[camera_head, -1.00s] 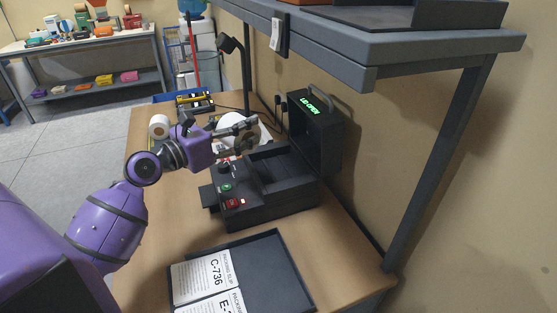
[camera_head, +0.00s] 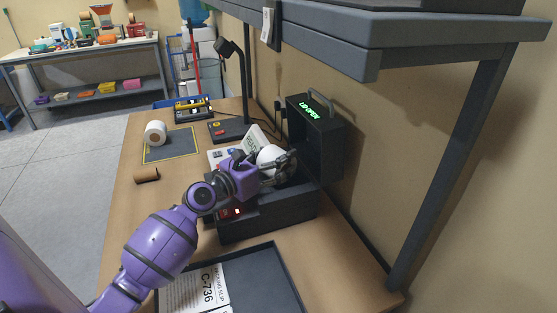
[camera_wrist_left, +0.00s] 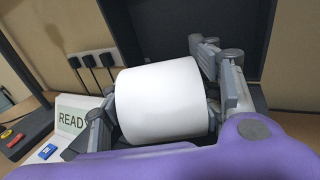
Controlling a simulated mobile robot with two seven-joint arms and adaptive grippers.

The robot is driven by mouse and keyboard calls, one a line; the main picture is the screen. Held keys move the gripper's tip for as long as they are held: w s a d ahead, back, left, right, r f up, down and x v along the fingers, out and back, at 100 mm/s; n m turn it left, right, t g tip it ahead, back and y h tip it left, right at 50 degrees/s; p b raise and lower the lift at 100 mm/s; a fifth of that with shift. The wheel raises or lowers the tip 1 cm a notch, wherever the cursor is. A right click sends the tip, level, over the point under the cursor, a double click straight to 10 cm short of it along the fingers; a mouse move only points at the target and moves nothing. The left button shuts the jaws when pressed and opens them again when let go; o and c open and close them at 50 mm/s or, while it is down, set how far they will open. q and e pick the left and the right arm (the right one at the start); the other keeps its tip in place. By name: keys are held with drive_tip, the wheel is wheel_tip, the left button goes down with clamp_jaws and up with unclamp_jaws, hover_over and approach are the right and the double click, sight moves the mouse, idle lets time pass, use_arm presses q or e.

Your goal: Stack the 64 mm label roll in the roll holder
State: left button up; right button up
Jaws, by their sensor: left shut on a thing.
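A white label roll (camera_head: 269,157) is held between the fingers of my left gripper (camera_head: 281,167). In the left wrist view the roll (camera_wrist_left: 161,98) lies on its side across the view, with grey fingers on both sides. The gripper is above the open black label printer (camera_head: 268,214), close to its raised lid (camera_head: 317,135). The gripper and roll hide the printer's inside, so I cannot tell whether the roll touches the holder. A second white roll (camera_head: 155,133) lies on the dark mat to the left. My right gripper is not in view.
A brown empty core (camera_head: 146,175) lies on the table's left side. A lamp (camera_head: 233,125) and a sign (camera_head: 262,140) stand behind the printer. A dark tray (camera_head: 262,282) with packing slips is in front. A grey shelf (camera_head: 420,35) overhangs at right.

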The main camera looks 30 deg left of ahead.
use_arm(q)
drive_tip(key=shift+r, duration=0.1)
drive_tip(key=shift+f, duration=0.7)
drive_tip(key=shift+s, duration=0.1)
